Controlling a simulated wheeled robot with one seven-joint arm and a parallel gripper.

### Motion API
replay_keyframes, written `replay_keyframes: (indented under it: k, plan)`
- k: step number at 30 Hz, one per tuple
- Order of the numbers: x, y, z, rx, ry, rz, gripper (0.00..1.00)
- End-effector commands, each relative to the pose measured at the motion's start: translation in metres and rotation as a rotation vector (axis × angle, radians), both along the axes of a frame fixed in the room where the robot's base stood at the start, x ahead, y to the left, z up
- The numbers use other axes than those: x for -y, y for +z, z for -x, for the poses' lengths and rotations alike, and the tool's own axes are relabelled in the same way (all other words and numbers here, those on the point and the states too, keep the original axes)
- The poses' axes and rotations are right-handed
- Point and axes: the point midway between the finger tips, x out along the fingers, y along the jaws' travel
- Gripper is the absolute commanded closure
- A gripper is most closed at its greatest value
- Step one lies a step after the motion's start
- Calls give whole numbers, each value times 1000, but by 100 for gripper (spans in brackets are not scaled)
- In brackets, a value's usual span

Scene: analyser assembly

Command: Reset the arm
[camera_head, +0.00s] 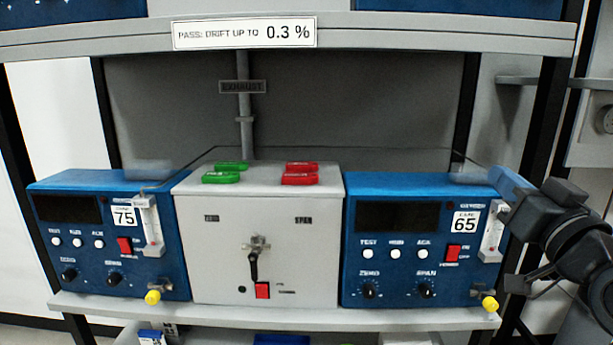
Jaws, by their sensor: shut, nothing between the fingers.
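My arm, dark and jointed, comes in at the right edge. My gripper (516,284) is at the right, beside the right end of the blue analyser marked 65 (393,272). Its fingers are small in the picture and partly dark against the rack post; they are shut with nothing seen between them. I cannot tell whether the arm touches the analyser's corner.
A blue analyser marked 75 (84,255) and a grey valve box (215,270) share the shelf (240,313). Green tags (221,177) and red tags (300,179) lie on the box. A sign (245,33) reads 0.3 %. A rack post (545,120) stands near my arm.

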Motion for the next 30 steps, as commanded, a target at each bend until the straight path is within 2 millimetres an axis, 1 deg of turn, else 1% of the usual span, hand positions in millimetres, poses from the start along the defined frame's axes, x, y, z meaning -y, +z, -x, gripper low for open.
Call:
replay_keyframes:
  k: [1, 2, 3, 6, 8, 9, 11, 12, 14, 15, 17, 21, 23, 27, 29, 30]
  plan:
    - [-1, -25, 10, -28, -13, 6, 100]
    - [-1, -37, 16, -39, -21, 11, 100]
    - [-2, -53, 24, -57, -31, 16, 100]
    - [-4, -90, 46, -94, -53, 30, 100]
    - [-5, -111, 61, -115, -66, 39, 100]
    - [-7, -125, 72, -131, -72, 46, 100]
    - [-8, -144, 89, -151, -83, 55, 100]
    - [-10, -156, 100, -165, -87, 62, 100]
    - [-12, -173, 118, -185, -95, 73, 100]
    - [-14, -183, 131, -199, -99, 79, 100]
    - [-16, -198, 150, -219, -105, 89, 100]
    - [-23, -226, 197, -262, -113, 112, 100]
    - [-26, -236, 218, -281, -114, 122, 100]
    - [-34, -254, 267, -322, -113, 142, 100]
    - [-38, -259, 288, -340, -111, 151, 100]
    - [-40, -261, 302, -351, -109, 156, 100]
